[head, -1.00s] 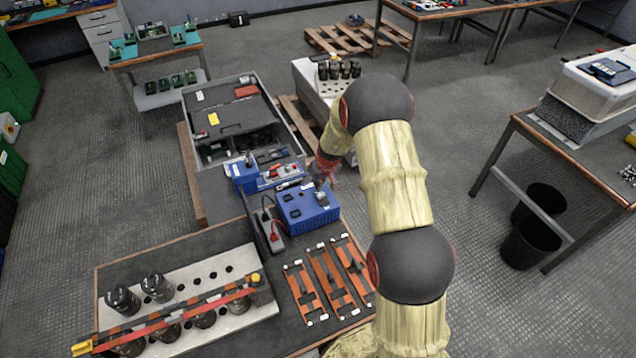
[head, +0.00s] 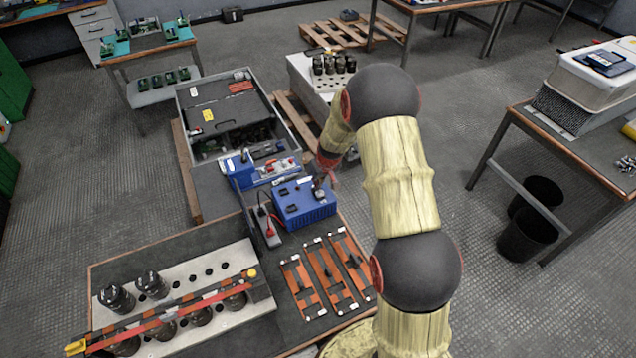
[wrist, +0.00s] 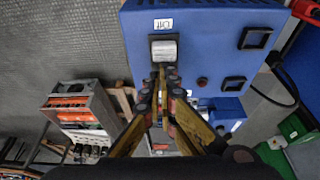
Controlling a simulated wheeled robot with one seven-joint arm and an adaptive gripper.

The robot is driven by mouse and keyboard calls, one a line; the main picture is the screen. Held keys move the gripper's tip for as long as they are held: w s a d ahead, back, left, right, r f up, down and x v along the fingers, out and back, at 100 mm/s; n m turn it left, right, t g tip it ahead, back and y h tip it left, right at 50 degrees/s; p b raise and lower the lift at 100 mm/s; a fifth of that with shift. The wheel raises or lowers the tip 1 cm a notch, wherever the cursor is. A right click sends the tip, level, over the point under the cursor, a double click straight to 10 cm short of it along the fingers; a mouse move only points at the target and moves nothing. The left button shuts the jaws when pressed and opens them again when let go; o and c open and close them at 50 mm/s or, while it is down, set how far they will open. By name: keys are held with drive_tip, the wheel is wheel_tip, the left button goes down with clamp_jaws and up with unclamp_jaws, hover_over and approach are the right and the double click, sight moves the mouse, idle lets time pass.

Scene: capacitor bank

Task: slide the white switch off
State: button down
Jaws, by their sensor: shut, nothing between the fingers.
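The blue box (head: 303,208) stands on the dark bench top in the head view, and its blue face (wrist: 200,60) fills the upper middle of the wrist view. A whitish rectangular switch (wrist: 164,49) sits in a dark frame on that face, below a small white label. My gripper (wrist: 161,84) is shut and empty, its fingertips just below the switch in the wrist view; whether they touch it I cannot tell. In the head view my gripper (head: 321,184) is small and dark at the box's upper right edge, and the switch cannot be made out there.
Two dark square fittings are on the same face, one labelled (wrist: 255,38). A second blue device (head: 262,172) and a grey power strip with a red plug (head: 266,225) stand close by. Orange frames (head: 322,275) lie in front. A board with black capacitors (head: 180,300) is at left.

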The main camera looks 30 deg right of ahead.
drive_tip(key=v, duration=1.2)
drive_tip(key=s+a+m+g, duration=0.2)
drive_tip(key=s+a, duration=0.2)
drive_tip(key=s, duration=0.6)
drive_tip(key=s+a+r+n+t, duration=0.1)
drive_tip(key=s+a+r, duration=0.4)
drive_tip(key=s+r, duration=0.6)
drive_tip(key=s+a+r+n+t, duration=0.1)
drive_tip(key=s+a+r, duration=0.5)
drive_tip(key=s+r, duration=0.6)
drive_tip(key=shift+r+t, duration=0.55)
drive_tip(key=shift+t, duration=0.35)
